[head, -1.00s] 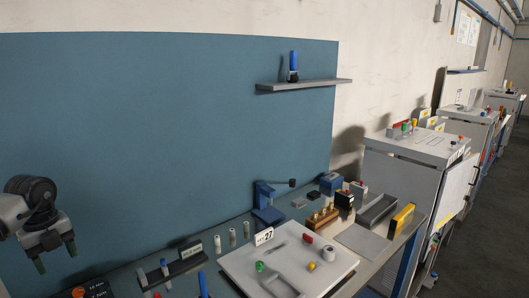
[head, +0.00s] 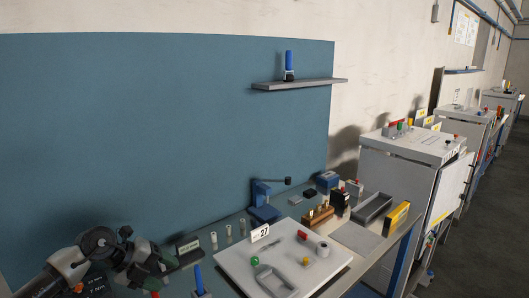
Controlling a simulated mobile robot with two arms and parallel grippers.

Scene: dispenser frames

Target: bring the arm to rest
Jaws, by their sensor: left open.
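My left arm comes in from the lower left corner in the head view. Its left gripper (head: 166,271) is open, with nothing seen between the fingers. It is over the near left part of the bench, in front of the dark rack with the small label (head: 188,246), and partly covers that rack. The wrist hides part of the bench's left end. My right gripper is not in view.
A white board (head: 230,262) with a "27" sign and several small parts lies to the right of the gripper. A blue press (head: 263,204) stands behind it. A blue upright handle (head: 198,278) is close to the gripper. A wall shelf (head: 300,84) holds a blue bottle.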

